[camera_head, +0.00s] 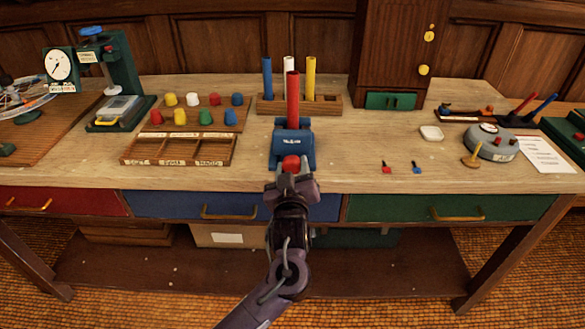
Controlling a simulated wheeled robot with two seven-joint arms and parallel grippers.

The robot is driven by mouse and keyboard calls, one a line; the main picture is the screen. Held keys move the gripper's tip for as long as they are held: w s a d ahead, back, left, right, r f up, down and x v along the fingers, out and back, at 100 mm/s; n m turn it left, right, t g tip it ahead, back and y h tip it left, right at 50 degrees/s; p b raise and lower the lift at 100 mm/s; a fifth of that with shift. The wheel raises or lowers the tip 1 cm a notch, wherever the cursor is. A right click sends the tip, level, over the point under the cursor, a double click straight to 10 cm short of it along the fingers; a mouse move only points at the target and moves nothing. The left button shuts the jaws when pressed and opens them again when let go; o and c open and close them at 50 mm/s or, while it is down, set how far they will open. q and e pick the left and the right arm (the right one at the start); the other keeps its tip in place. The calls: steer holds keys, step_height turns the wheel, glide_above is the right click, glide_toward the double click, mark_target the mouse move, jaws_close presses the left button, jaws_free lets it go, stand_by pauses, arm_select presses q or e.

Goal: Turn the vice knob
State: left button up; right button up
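The blue vice (292,138) stands on the bench near its front edge, in the middle of the view. A red rod (293,98) rises upright from it. The red vice knob (291,161) faces the front, low on the vice. My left gripper (291,174) is directly in front of the knob, lined up with it, and hides its lower part. The fingertips are at the knob, but I cannot tell whether they grip it. My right gripper is not in view.
Behind the vice, a wooden rack (325,104) holds blue, white and yellow rods. A compartment tray (180,150) and coloured caps are to the left. Small red and blue pieces and a grey round device (492,145) are to the right. The bench beside the vice is clear.

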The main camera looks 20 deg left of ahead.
arm_select(q)
steer(key=c, duration=0.4)
steer(key=m+p, duration=0.1)
steer(key=p, duration=0.1)
steer(key=m+p, duration=0.1)
steer(key=shift+r+p, duration=0.3)
steer(key=shift+p, duration=0.1)
steer(key=shift+c, duration=0.2)
steer(key=shift+f+m+p, duration=0.1)
steer(key=shift+m+p, duration=0.25)
steer(key=shift+m, duration=0.15)
steer(key=shift+f+m, duration=0.2)
steer(key=shift+m, duration=0.1)
steer(key=o, duration=1)
